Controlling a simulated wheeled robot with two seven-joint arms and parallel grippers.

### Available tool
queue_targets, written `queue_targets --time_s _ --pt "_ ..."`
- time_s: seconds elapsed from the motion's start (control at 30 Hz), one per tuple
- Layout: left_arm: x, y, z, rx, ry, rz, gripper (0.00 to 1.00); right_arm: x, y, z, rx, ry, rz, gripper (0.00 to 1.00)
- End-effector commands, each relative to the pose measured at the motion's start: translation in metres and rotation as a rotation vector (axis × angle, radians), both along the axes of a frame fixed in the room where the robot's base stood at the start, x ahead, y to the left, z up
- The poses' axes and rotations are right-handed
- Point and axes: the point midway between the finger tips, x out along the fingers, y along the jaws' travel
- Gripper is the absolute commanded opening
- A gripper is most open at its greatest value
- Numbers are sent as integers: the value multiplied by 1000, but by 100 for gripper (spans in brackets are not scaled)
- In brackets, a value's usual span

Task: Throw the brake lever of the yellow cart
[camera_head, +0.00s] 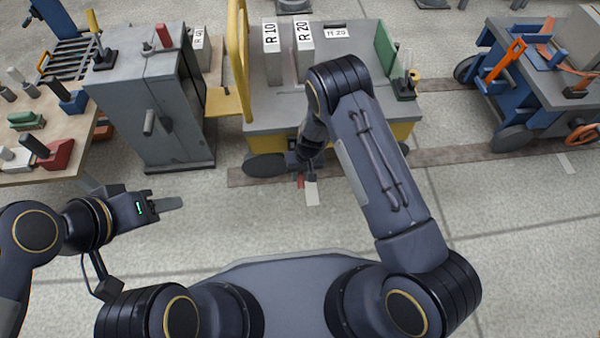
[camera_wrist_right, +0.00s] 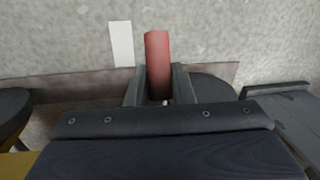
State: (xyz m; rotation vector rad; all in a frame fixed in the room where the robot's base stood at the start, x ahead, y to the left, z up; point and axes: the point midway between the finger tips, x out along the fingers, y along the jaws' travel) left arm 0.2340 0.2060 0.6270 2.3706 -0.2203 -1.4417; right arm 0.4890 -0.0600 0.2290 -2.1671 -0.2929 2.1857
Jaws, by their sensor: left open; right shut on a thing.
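The yellow cart (camera_head: 400,132) stands at the centre of the head view, with a grey deck and yellow side. My right gripper (camera_head: 302,178) is low at the cart's near side, by its wheels. In the right wrist view my right gripper (camera_wrist_right: 158,85) is shut on a red cylindrical handle (camera_wrist_right: 157,52), which sticks out beyond the fingers. It appears to be the brake lever; its lower part is hidden by the gripper. A bit of red also shows in the head view (camera_head: 301,182). My left gripper (camera_head: 160,204) is open and empty over the floor at the left.
Blocks marked R 10 (camera_head: 271,52) and R 20 (camera_head: 304,48) stand on the cart. A grey cabinet (camera_head: 160,110) and a wooden table (camera_head: 62,140) are at left. A blue cart (camera_head: 545,85) is at right. A white floor mark (camera_wrist_right: 121,43) lies by the handle. The near floor is clear.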

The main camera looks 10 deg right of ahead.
Motion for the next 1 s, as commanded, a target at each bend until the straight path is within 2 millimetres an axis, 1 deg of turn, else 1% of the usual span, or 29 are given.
queue_targets --time_s 0.13,0.27,0.4,0.6,0.77,1.0 --pt "0 0 2 0 0 0 45 0 1 3 3 27 1 0" --pt "0 0 5 0 0 0 45 -2 1 11 4 120 2 0" --pt "0 0 0 0 0 0 45 -6 1 18 5 258 0 0" --pt "0 0 -12 0 0 0 45 -8 1 30 4 422 0 0" --pt "0 0 -15 0 0 0 45 -10 1 37 3 486 -1 0" --pt "0 0 -15 0 0 0 45 -10 0 40 1 495 -1 0"
